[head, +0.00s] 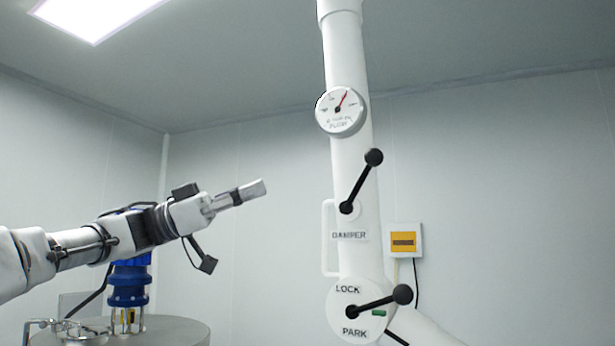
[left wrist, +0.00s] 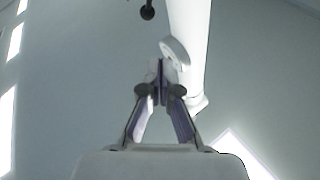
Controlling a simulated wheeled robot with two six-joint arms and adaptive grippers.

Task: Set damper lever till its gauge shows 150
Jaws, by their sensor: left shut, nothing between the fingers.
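The damper lever (head: 361,180) is a black bar with a round knob on the white column, above the DAMPER label (head: 350,236). It tilts up and to the right. The round white gauge (head: 341,111) is above it; its red needle points up and slightly right, and its numbers are too small to read. My left gripper (head: 252,190) is shut and empty, left of the lever and apart from it. In the left wrist view its fingers (left wrist: 158,70) are together, and a black knob (left wrist: 147,12) shows at the top edge. My right gripper is not in view.
A second black lever (head: 378,301) sits below, between LOCK and PARK labels. A white handle (head: 328,238) runs along the column's left side. A yellow and white box (head: 404,241) is on the right. A blue device (head: 128,284) stands on a round grey top at lower left.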

